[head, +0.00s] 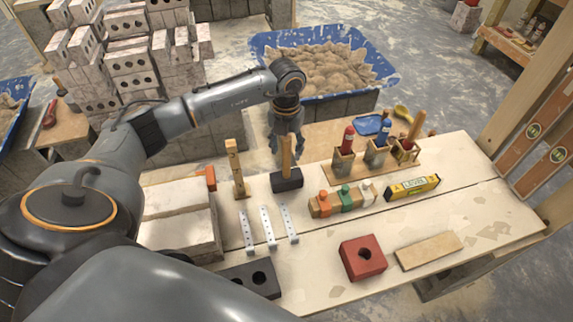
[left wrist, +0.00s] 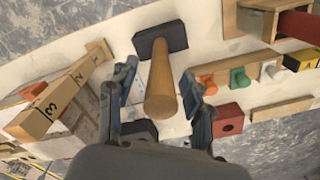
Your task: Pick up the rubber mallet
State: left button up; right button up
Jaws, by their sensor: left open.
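The rubber mallet (head: 286,182) stands on its black head on the workbench, with its wooden handle pointing up. In the left wrist view the mallet (left wrist: 161,88) has its handle pointing toward the camera, between my two fingers, with the black head beyond. My left gripper (head: 287,150) points down over the mallet with a finger on each side of the handle. It is open, and gaps show between handle and fingers in the left wrist view (left wrist: 160,80). My right gripper is not in view.
A wooden folding rule (head: 235,168) stands upright just left of the mallet. Metal strips (head: 268,227) lie in front. A rack with colored pegs (head: 343,198), a yellow level (head: 412,187) and a tool holder (head: 375,160) are to the right. A red block (head: 362,258) sits nearer the front edge.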

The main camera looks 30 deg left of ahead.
pick_arm(q)
notch_tip(320, 180, down, 2)
jog(key=shift+f, duration=0.1)
jog(key=shift+w, duration=0.1)
grip_shut()
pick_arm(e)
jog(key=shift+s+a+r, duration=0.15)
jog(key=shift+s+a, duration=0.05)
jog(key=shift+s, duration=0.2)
pick_arm(q)
jog(key=shift+r, duration=0.2)
jog(key=shift+r+b, duration=0.35)
jog(key=shift+r, duration=0.55)
jog(key=s+d+r+b, duration=0.2)
jog(key=s+r, duration=0.9)
jog(key=s, duration=0.3)
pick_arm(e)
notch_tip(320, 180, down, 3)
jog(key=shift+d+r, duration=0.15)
